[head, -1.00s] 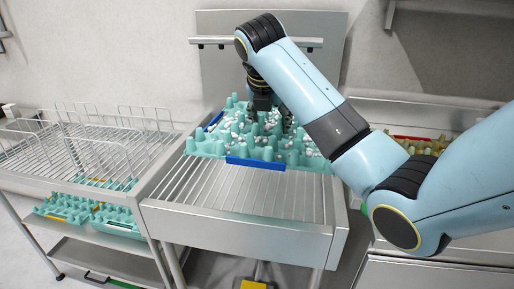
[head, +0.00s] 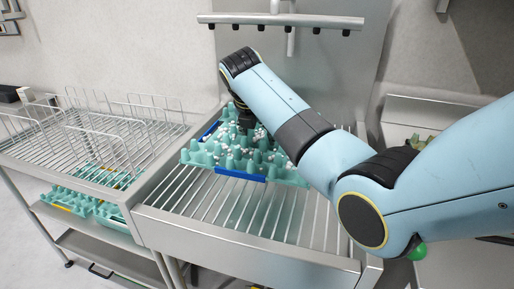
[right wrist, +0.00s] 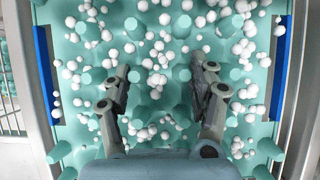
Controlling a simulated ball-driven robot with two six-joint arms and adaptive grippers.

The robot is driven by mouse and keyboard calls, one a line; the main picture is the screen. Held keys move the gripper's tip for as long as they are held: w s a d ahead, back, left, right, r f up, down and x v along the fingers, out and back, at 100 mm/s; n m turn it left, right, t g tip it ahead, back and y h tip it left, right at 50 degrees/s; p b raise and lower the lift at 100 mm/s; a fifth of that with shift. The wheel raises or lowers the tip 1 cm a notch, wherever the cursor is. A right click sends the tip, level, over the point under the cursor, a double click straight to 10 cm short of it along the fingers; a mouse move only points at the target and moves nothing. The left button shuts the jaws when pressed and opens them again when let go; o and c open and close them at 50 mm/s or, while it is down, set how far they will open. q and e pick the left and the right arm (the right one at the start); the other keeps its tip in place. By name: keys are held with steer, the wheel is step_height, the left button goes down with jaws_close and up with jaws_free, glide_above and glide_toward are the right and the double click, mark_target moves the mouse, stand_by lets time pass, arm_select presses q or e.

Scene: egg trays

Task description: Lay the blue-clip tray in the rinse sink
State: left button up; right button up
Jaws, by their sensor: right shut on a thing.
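The blue-clip tray (head: 203,158) is teal with rows of pegs, white foam-like balls over it, and blue clips on its edges. It is at the rinse sink (head: 180,232), over the sink's wire-bar grate; whether it rests on the bars I cannot tell. In the right wrist view the tray (right wrist: 155,112) fills the picture, a blue clip at each side. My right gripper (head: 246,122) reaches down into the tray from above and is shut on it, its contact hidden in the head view. In the right wrist view its fingers (right wrist: 160,68) stand among the pegs. My left gripper is not in view.
A wire rack cart (head: 60,150) stands left of the sink, with teal trays (head: 75,198) on its lower shelf. A spray bar (head: 280,21) hangs on the back panel. A steel counter (head: 440,108) is at the right, partly behind my arm. The front sink bars are clear.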

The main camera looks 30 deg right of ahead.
mark_target(256, 144)
steer(key=shift+w+a+f, duration=0.15)
steer(key=shift+w, duration=0.1)
steer(key=shift+f, duration=0.35)
step_height(256, 144, down, 3)
steer(key=shift+f, duration=0.15)
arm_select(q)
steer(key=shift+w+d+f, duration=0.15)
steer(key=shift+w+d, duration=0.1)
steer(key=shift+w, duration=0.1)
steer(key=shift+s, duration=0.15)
arm_select(e)
steer(key=shift+f, duration=0.1)
steer(key=o, duration=1.3)
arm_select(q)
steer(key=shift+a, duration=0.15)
